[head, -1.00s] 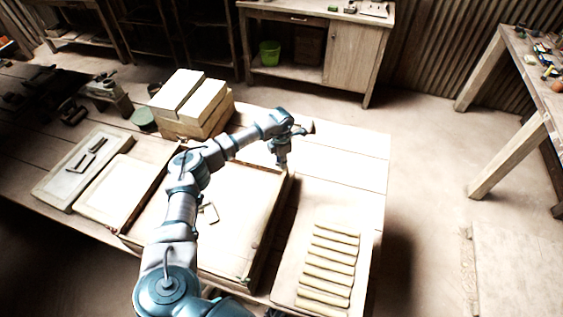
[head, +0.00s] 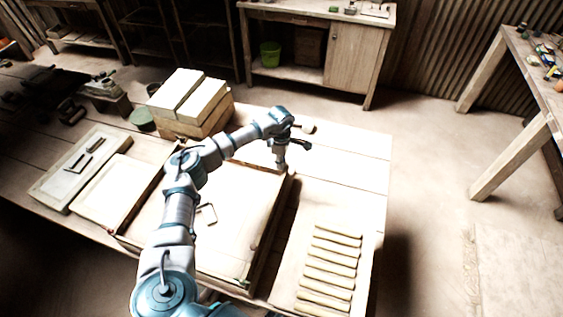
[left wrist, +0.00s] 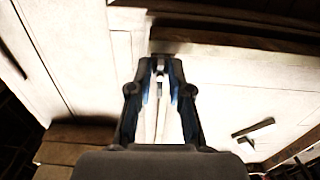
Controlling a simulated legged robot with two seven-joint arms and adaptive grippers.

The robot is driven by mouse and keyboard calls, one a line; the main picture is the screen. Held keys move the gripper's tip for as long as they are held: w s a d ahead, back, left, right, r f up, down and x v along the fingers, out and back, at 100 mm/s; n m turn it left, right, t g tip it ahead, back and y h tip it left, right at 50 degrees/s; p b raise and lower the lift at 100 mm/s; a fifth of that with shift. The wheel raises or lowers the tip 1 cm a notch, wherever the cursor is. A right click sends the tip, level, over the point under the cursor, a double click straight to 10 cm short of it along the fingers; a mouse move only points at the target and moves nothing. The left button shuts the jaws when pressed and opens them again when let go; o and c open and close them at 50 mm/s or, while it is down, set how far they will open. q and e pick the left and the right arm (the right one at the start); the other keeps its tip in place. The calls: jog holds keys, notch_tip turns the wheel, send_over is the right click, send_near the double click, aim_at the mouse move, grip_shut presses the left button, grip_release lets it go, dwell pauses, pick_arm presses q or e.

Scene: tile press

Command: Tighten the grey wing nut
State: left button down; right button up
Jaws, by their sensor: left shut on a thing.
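My left gripper (head: 283,169) points down at the far right corner of the large pale press board (head: 236,238). The left wrist view shows its two fingers (left wrist: 165,68) closed in on a small grey piece (left wrist: 160,67) between the tips. This is apparently the grey wing nut, but its wings are mostly hidden by the fingers and too small to make out. In the head view the nut is hidden by the gripper. My right gripper is not in view.
A rack of several pale strips (head: 329,268) lies to the right of the board. Stacked pale blocks (head: 188,97) stand behind it, with a round green thing (head: 142,120) beside them. Framed panels (head: 84,160) lie at left. The far right tabletop (head: 352,160) is clear.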

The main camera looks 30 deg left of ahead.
pick_arm(q)
jog(key=shift+a, duration=0.15)
jog(key=shift+w+r, duration=0.1)
dwell(0.3)
jog(key=c, duration=1.1)
grip_release()
jog(key=shift+a, duration=0.1)
notch_tip(320, 180, up, 12)
jog(key=shift+f, duration=0.2)
